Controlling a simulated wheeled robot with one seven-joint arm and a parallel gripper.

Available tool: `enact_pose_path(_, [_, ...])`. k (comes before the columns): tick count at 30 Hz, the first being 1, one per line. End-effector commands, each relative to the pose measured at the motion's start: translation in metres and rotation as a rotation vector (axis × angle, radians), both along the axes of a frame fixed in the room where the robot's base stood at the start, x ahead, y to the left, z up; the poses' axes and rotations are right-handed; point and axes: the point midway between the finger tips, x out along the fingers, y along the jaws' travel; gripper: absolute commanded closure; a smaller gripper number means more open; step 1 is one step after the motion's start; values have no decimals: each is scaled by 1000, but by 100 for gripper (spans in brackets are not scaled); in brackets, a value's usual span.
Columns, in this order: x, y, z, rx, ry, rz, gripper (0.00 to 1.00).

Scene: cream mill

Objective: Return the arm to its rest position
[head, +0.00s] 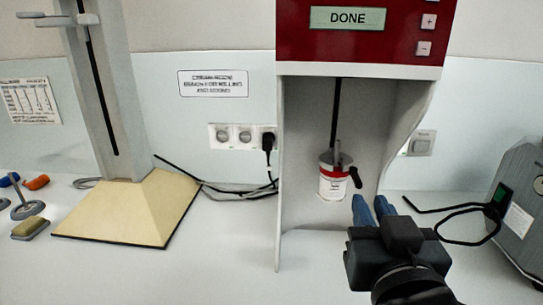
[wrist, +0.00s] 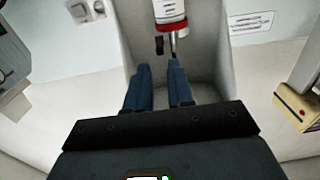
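My gripper (head: 371,203) is at the front right of the mill's bay in the head view, its two blue fingers apart. In the wrist view the gripper (wrist: 158,68) also shows a gap between the fingers with nothing in it. The white jar with a red band (head: 332,186) sits inside the bay on a dark shaft, beyond and left of the fingers. It also shows at the top of the wrist view (wrist: 169,11), apart from the fingertips. A black handle (head: 355,177) sticks out at its right. My arm is mostly out of view.
The red mill head (head: 290,30) has a display (head: 348,18) reading DONE. Its grey side walls flank the bay. A stand with a cream wedge base (head: 130,209) is left, a grey box (head: 522,205) with a cable right. The front counter (head: 200,275) is clear.

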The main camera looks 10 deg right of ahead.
Motion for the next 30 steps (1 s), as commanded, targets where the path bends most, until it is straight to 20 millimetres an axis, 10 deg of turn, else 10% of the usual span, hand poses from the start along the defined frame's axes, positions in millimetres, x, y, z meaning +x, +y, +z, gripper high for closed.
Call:
enact_pose_path(11, [-50,16,-79,-22,109,140,78])
enact_pose_path(21, [-151,25,-150,-2,200,277,78])
enact_pose_path(30, [-251,15,-172,31,251,314,78])
